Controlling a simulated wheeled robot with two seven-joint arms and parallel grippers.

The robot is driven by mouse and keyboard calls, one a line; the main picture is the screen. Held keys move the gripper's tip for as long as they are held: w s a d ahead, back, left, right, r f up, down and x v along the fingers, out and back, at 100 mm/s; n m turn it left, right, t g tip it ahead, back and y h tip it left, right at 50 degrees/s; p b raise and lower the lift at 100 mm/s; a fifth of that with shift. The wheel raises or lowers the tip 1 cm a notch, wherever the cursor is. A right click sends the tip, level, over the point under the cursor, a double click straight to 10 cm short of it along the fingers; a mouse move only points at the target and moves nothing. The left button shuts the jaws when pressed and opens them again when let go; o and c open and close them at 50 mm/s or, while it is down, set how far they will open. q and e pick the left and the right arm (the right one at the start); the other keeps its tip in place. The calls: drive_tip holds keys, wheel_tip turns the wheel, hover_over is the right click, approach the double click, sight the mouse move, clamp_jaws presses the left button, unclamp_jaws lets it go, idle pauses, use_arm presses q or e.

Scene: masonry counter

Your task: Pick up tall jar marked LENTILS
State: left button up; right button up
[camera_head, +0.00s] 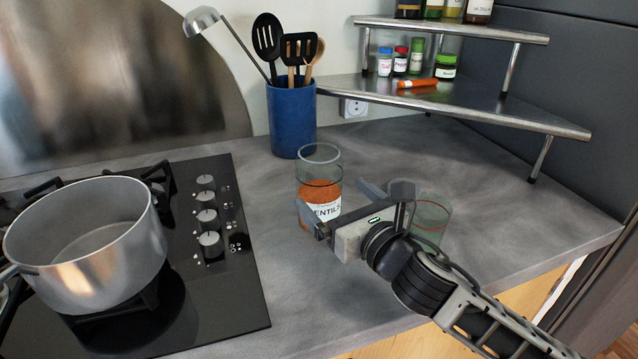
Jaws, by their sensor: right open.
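The tall glass jar marked LENTILS (320,190) stands upright on the grey counter, right of the hob. It has orange contents, a white label and a clear upper part. My right gripper (330,204) is open at the jar, with one finger in front of the label's lower left and the other to the jar's right. The gripper hides part of the label and the jar's lower right. I cannot tell whether the fingers touch the glass. My left gripper is not in view.
A clear glass container (432,218) stands right behind my right gripper. A blue utensil crock (291,120) is behind the jar. A metal pot (88,245) sits on the black hob (235,290) at left. A two-tier corner shelf (500,112) holds spice jars. The counter at right is clear.

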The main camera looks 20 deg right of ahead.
drive_tip(key=x, duration=0.5)
drive_tip(key=shift+w+a, duration=0.25)
drive_tip(key=shift+a, duration=0.1)
drive_tip(key=shift+f, duration=0.1)
drive_tip(key=c, duration=1.5)
drive_tip(key=shift+p, duration=0.3)
